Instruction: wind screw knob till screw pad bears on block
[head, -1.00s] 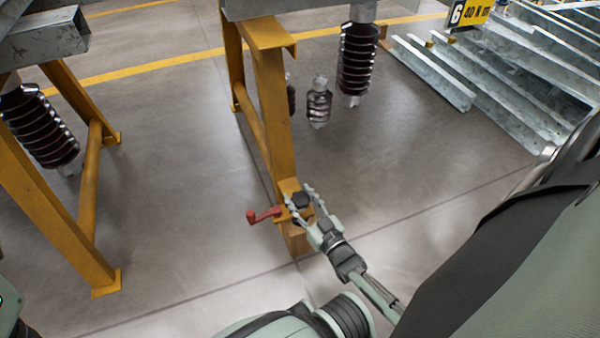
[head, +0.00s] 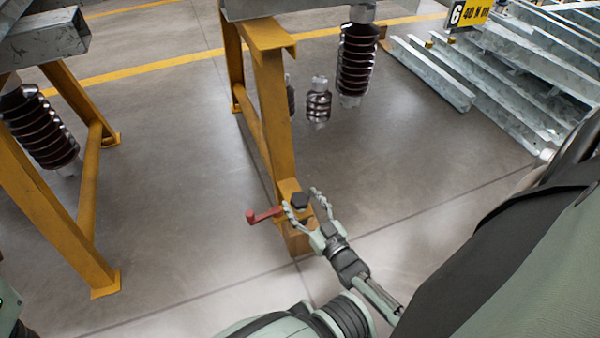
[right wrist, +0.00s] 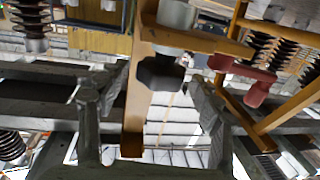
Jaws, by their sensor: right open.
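The dark lobed screw knob (head: 299,201) sits at the foot of the middle yellow trestle leg. In the right wrist view the knob (right wrist: 160,74) is above and between the open fingers, with a visible gap on each side. My right gripper (head: 302,199) is open, its fingertips close to the knob on its near side. My left gripper is out of view.
A red crank handle (head: 264,215) sticks out left of the knob, close to my fingers. The yellow trestle leg (head: 272,120) rises behind. Ribbed brown insulators (head: 358,60) and steel beams (head: 500,75) are farther back.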

